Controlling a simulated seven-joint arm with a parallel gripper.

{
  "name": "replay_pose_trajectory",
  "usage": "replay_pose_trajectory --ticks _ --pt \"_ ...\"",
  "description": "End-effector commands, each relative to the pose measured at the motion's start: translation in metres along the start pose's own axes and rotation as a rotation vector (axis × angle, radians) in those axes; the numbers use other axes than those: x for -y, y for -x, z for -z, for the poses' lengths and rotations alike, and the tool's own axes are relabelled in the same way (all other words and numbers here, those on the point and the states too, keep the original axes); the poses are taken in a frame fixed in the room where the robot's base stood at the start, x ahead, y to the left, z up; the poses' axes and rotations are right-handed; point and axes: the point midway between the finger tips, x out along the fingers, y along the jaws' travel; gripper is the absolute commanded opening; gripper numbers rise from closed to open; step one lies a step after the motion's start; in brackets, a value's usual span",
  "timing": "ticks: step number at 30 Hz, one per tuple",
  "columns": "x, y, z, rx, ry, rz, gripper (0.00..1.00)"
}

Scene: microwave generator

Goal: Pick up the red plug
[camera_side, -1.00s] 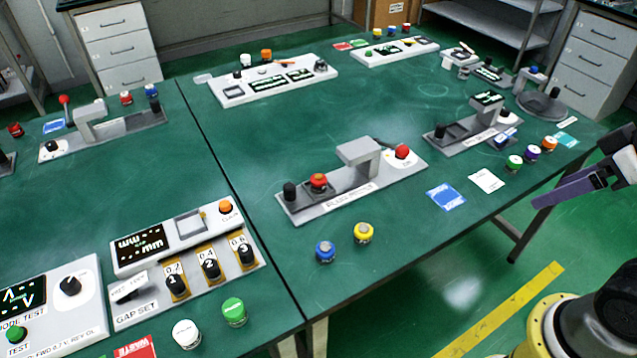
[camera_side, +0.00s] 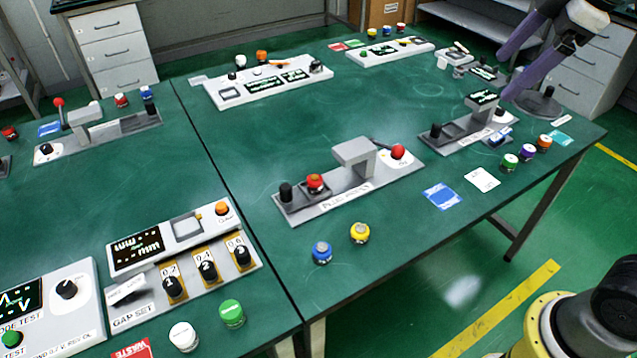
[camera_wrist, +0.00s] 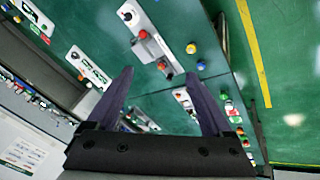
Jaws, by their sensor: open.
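The red plug (camera_side: 316,182) is a short red cap seated on the dark block of a grey fixture (camera_side: 335,203), between a black knob (camera_side: 286,191) and an upright grey bracket (camera_side: 355,155). A red knob (camera_side: 397,151) is at the fixture's far end. My gripper (camera_side: 507,74) has purple fingers, spread apart and empty, high at the upper right, well away from the plug. In the wrist view my gripper (camera_wrist: 161,74) is open; a small red cap, apparently the plug (camera_wrist: 161,65), shows in the distance between the fingers.
Blue (camera_side: 322,252) and yellow (camera_side: 360,233) plugs stand in front of the fixture. A blue card (camera_side: 442,196) and a white card (camera_side: 482,180) lie to its right. A smaller grey fixture (camera_side: 462,135) stands beyond. The green table is clear behind the bracket.

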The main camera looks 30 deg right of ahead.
Motion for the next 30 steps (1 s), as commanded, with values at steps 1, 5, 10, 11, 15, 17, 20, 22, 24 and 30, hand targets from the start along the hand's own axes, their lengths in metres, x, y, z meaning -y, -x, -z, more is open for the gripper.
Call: replay_pose_trajectory --ticks 1,5,10,11,15,17,20,22,24,30 --pt "-0.013 -0.005 0.018 0.008 0.058 0.017 0.84" --pt "-0.040 -0.022 0.058 0.026 0.206 0.058 0.84" --pt "-0.065 -0.060 0.108 0.046 0.376 0.117 0.84" --pt "-0.068 -0.069 0.116 0.050 0.403 0.129 0.84" --pt "-0.078 -0.114 0.152 0.067 0.516 0.184 0.84" --pt "-0.079 -0.137 0.166 0.075 0.557 0.208 0.84" --pt "-0.076 -0.178 0.187 0.090 0.612 0.250 0.84" --pt "-0.071 -0.209 0.199 0.102 0.636 0.279 0.84" --pt "-0.064 -0.238 0.207 0.115 0.650 0.306 0.84" --pt "-0.037 -0.304 0.211 0.161 0.680 0.384 0.84"
